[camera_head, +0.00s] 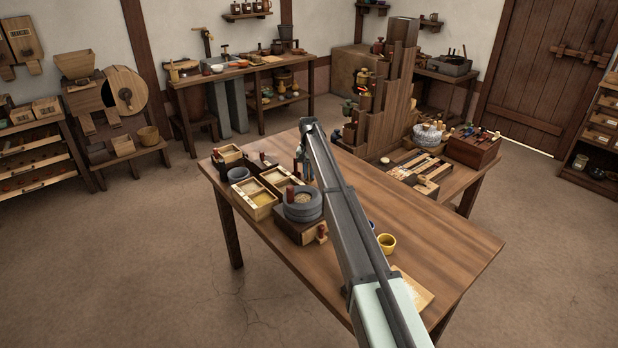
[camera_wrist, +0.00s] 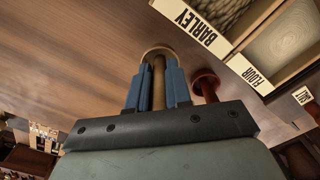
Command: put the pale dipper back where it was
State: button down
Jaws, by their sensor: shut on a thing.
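My gripper (camera_wrist: 157,78) is shut on the pale dipper (camera_wrist: 158,88) in the wrist view. The dipper's tan shaft stands between the two blue fingers, with a round pale end just past the fingertips. A dark red piece of similar shape (camera_wrist: 206,84) is right beside the right finger. In the head view my gripper (camera_head: 301,162) is above the far part of the table, mostly behind my arm, and I cannot make out the dipper there. Whether the dipper touches the table is unclear.
Boxes labelled BARLEY (camera_wrist: 195,22) and FLOUR (camera_wrist: 249,74) lie to the right in the wrist view. On the table (camera_head: 440,238) are a grey stone quern (camera_head: 302,205) and a yellow cup (camera_head: 387,243). A stepped wooden stand (camera_head: 395,100) rises beyond. The table's right part is mostly bare.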

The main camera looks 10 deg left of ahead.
jog(key=shift+f, duration=1.05)
jog(key=shift+f, duration=0.2)
jog(key=c, duration=1.1)
grip_release()
jog(key=shift+o, duration=0.2)
jog(key=shift+r, duration=0.1)
notch_tip(320, 180, up, 12)
jog(key=shift+r, duration=0.1)
